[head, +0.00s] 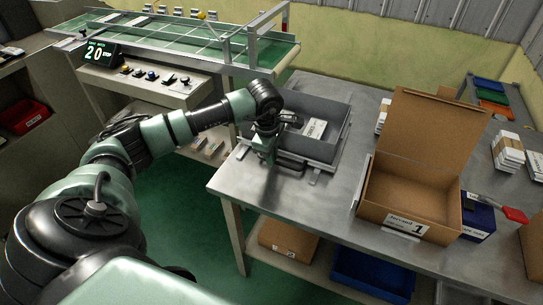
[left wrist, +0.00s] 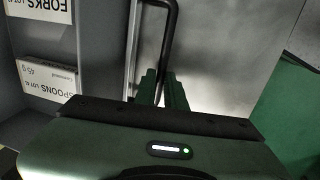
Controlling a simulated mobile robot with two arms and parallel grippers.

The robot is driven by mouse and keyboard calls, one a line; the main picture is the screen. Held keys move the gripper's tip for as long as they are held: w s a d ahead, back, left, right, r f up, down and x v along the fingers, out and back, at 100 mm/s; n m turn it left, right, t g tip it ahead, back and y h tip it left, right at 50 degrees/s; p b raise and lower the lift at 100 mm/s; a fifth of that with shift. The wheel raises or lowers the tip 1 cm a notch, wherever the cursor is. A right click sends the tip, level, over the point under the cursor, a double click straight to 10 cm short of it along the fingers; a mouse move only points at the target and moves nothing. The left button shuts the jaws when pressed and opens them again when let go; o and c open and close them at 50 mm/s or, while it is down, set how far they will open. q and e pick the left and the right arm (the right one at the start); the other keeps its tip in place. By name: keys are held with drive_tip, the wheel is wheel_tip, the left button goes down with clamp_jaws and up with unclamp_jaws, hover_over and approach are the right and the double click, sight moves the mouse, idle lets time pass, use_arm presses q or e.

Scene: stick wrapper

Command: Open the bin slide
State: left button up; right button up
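My left gripper (head: 266,150) is at the left part of the handle. In the left wrist view its two green fingers (left wrist: 162,90) are close together, with the bar passing between them. My right gripper is not in view.
An open cardboard box (head: 410,195) stands right of the bin on the table (head: 310,205). A blue box (head: 478,218) and white stacks (head: 508,150) stand farther right. A control panel (head: 150,85) and green conveyor (head: 190,42) are at the back left. The table front is clear.

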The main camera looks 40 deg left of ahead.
use_arm(q)
drive_tip(key=o, duration=0.4)
drive_tip(key=shift+c, duration=0.2)
drive_tip(key=shift+r, duration=0.1)
wheel_tip(320, 180, up, 8)
drive_tip(key=s, duration=0.1)
drive_tip(key=shift+s+d+f+b, duration=0.15)
drive_tip(key=shift+s+f+b, duration=0.05)
drive_tip(key=shift+b, duration=0.25)
drive_tip(key=shift+f, duration=0.1)
